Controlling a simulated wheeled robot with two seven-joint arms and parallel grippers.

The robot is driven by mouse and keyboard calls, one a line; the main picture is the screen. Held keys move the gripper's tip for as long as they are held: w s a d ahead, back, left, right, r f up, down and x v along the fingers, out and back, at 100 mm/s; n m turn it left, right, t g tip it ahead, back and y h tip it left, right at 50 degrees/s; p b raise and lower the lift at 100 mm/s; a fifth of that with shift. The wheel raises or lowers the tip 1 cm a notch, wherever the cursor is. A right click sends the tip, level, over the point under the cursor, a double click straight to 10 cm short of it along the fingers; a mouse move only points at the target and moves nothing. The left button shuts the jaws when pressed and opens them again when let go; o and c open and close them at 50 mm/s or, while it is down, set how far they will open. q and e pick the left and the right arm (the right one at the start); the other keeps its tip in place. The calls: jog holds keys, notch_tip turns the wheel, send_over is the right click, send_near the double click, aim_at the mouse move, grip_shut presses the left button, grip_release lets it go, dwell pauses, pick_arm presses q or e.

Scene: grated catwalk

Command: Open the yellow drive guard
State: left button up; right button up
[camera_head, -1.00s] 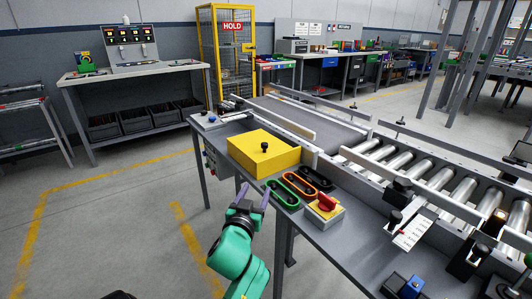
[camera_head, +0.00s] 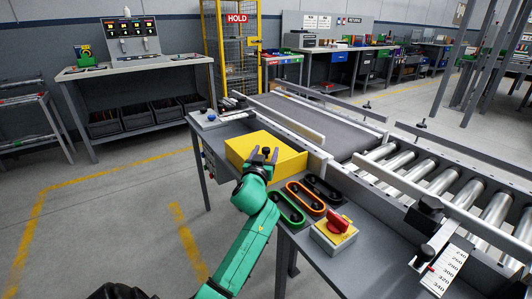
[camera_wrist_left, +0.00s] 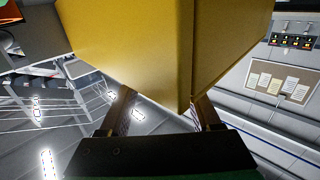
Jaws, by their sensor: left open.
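The yellow drive guard (camera_head: 285,158) is a box-shaped cover, closed down on the grey bench beside the conveyor belt. The knob is not visible there. My right gripper is not in view.
Green (camera_head: 288,209), orange (camera_head: 306,198) and black oval loops lie in front of the guard. A red rotary switch (camera_head: 338,221) on a yellow-topped grey box stands nearer. The conveyor rollers (camera_head: 430,185) run along the right. Open floor lies left of the bench.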

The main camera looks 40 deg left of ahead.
pick_arm(q)
jog(key=shift+w+a, duration=0.1)
jog(key=shift+w, duration=0.1)
grip_shut()
dwell(1.3)
